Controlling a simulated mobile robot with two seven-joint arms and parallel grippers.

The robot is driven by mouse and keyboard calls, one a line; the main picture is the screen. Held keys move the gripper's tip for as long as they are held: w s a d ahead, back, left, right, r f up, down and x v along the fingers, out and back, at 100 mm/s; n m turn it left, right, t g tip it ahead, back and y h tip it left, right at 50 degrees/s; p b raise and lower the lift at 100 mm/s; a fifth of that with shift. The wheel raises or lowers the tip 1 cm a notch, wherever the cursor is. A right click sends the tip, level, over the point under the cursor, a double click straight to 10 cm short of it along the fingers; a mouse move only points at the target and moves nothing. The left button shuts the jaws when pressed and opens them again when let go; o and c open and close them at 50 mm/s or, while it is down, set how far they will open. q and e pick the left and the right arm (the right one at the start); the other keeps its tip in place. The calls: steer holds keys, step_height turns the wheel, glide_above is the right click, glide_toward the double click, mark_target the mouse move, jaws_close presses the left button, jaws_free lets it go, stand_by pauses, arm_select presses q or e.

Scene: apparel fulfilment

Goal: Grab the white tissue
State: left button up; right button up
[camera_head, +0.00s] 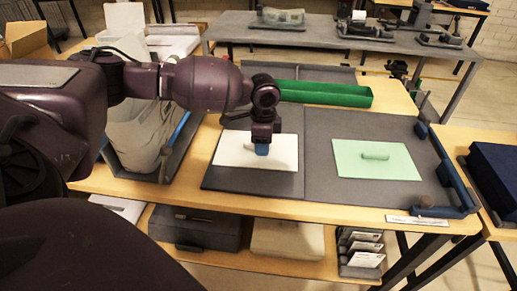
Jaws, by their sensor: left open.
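The white tissue (285,147) appears as a flat white rectangle on the left half of a dark grey mat (318,180) on the wooden table. My left gripper (262,151) points down over the middle of the white tissue, its blue tip close above or at the surface; I cannot tell whether it touches. It is open, and it hides part of the tissue. My right gripper is not in view.
A light green sheet (400,165) with a small green handle-like piece lies on the mat's right half. A long green tray (330,94) stands behind. A grey bin with white bagged material (135,140) is at left. Blue-grey brackets (452,180) edge the right side.

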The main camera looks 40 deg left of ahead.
arm_select(q)
steer(key=shift+r, duration=0.1)
jaws_close()
